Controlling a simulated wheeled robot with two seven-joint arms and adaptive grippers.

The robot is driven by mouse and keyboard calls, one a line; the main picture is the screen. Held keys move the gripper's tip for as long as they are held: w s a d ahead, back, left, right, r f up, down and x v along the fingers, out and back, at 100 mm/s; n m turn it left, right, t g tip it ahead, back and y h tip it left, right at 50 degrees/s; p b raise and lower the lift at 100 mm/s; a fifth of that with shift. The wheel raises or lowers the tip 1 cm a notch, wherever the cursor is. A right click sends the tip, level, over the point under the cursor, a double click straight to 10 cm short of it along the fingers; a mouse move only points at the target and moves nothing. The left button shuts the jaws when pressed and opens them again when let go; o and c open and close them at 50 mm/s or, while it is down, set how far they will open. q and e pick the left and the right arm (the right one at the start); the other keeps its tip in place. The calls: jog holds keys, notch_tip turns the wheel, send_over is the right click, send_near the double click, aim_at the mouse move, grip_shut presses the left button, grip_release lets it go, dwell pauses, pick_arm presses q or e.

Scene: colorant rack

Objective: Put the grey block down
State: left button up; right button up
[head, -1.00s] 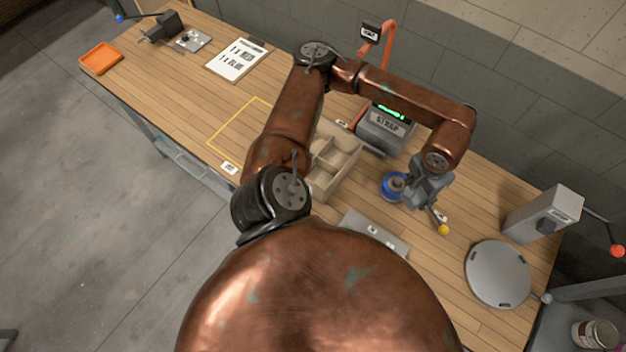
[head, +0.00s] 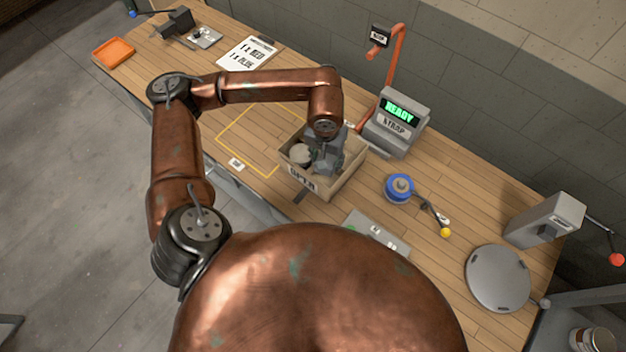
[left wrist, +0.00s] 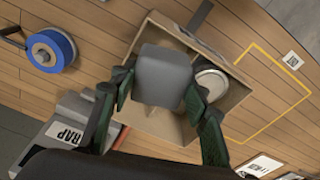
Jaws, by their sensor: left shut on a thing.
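The grey block (left wrist: 163,76) is between the green-padded fingers of my left gripper (left wrist: 160,95), which is shut on it. In the left wrist view the block covers part of the opening of the cardboard box (left wrist: 150,125). In the head view my left gripper (head: 325,160) points down into or just over this box (head: 345,177), and the block is mostly hidden there. I cannot tell whether the block touches the box floor. A pale round can (head: 300,154) sits in the box beside the gripper; it also shows in the left wrist view (left wrist: 210,84). My right gripper is out of view.
A strapping machine (head: 396,125) with a READY display stands behind the box. A blue spool (head: 398,188) is to the right, with a yellow-tipped lever (head: 444,231) nearby. A yellow outline (head: 235,140) on the table left of the box is empty. A round grey plate (head: 498,278) lies further right.

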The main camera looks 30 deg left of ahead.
pick_arm(q)
jog(key=r+n+p, duration=0.2)
jog(key=w+r+n+p, duration=0.1)
jog(key=r+n+p, duration=0.1)
jog(key=n+p, duration=0.1)
jog(key=shift+w+a+r+y+p, duration=0.2)
jog(key=shift+r+y+p, duration=0.05)
jog(key=shift+y+p, duration=0.1)
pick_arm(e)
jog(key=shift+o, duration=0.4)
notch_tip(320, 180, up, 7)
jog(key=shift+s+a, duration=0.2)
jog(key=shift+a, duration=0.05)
pick_arm(q)
jog(key=shift+a+n, duration=0.1)
jog(key=shift+n, duration=0.2)
notch_tip(320, 180, down, 14)
jog(key=p, duration=0.3)
jog(key=shift+r+p, duration=0.2)
jog(key=shift+p, duration=0.15)
notch_tip(320, 180, down, 4)
jog(key=shift+f+p, duration=0.1)
jog(key=shift+p, duration=0.35)
jog(key=shift+w+f, duration=0.1)
jog(key=shift+f, duration=0.1)
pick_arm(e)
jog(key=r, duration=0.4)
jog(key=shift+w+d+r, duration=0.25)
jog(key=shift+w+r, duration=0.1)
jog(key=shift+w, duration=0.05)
